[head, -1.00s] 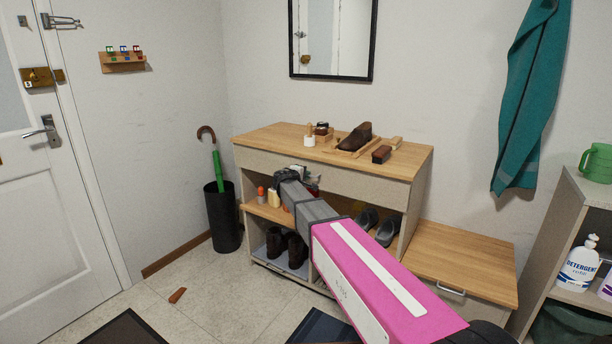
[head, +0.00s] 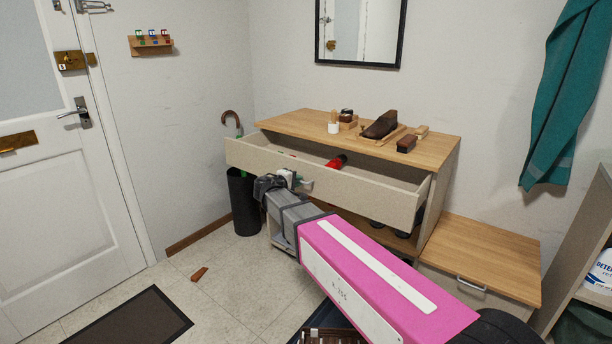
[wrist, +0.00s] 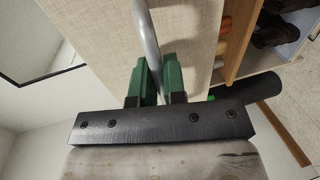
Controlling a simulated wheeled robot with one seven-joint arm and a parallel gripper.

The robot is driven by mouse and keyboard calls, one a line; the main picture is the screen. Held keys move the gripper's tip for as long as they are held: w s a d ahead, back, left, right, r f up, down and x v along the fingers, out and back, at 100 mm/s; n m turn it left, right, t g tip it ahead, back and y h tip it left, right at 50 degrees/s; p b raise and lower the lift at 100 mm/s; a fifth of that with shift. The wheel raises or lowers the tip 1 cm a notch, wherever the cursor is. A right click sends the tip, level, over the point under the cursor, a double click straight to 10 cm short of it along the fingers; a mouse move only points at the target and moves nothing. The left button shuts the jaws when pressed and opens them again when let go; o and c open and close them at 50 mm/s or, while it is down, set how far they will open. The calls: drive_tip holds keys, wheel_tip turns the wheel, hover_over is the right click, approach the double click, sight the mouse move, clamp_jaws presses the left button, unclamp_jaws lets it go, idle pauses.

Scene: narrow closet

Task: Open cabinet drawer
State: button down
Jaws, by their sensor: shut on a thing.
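The cabinet drawer (head: 330,186) at the top of the wooden-topped cabinet (head: 432,150) stands well open, pulled out toward me. A red item (head: 337,161) lies inside it; most of its inside is hidden by the drawer front. My gripper (head: 296,181) is at the middle of the drawer front. In the wrist view, the green fingers of my gripper (wrist: 153,82) are shut on the grey bar handle (wrist: 146,40), close against the beige drawer front (wrist: 188,40).
A low wooden bench (head: 480,255) adjoins on the right. A black umbrella bin (head: 243,205) stands at left. Floor between the door (head: 75,190) and cabinet is mostly clear.

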drive_tip(key=shift+v, duration=1.5)
drive_tip(key=shift+a+f, duration=0.1)
drive_tip(key=shift+a, duration=0.05)
drive_tip(key=c, duration=1.2)
unclamp_jaws()
drive_tip(key=shift+s, duration=0.1)
drive_tip(key=v, duration=1)
drive_tip(key=shift+s+a, duration=0.15)
drive_tip(key=shift+s, duration=0.25)
